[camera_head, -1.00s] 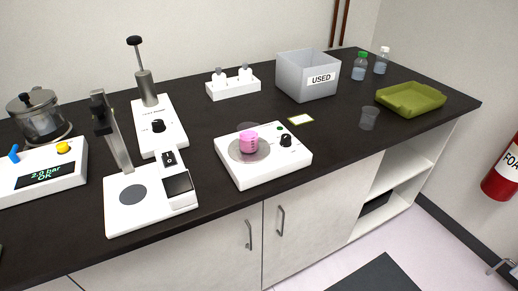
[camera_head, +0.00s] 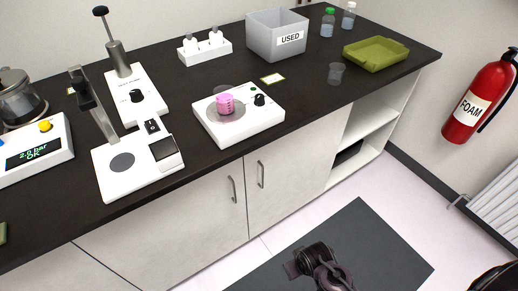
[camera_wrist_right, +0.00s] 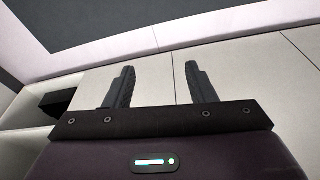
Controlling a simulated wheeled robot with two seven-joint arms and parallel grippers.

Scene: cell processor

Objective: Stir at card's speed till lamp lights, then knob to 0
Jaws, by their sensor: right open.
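The white stirrer (camera_head: 215,132) stands near the bench's front edge in the head view. A small vessel of pink liquid (camera_head: 225,104) sits on its grey round plate. A black knob (camera_head: 259,100) is on the stirrer's right side; its pointer setting is too small to read. A small green lamp (camera_head: 253,89) is behind the knob; I cannot tell whether it is lit. A yellow-edged card (camera_head: 272,79) lies behind the stirrer, its text unreadable. My right gripper (camera_head: 303,262) is low in front of the cabinets, away from the stirrer; its jaws (camera_wrist_right: 158,82) are open and empty. My left gripper is out of view.
A grey USED bin (camera_head: 262,40), a green tray (camera_head: 362,62), a clear cup (camera_head: 336,74) and two bottles stand around the back and right. A device with a tilted post (camera_head: 120,185) is left of the stirrer. Cabinet doors (camera_head: 205,220) are below the bench.

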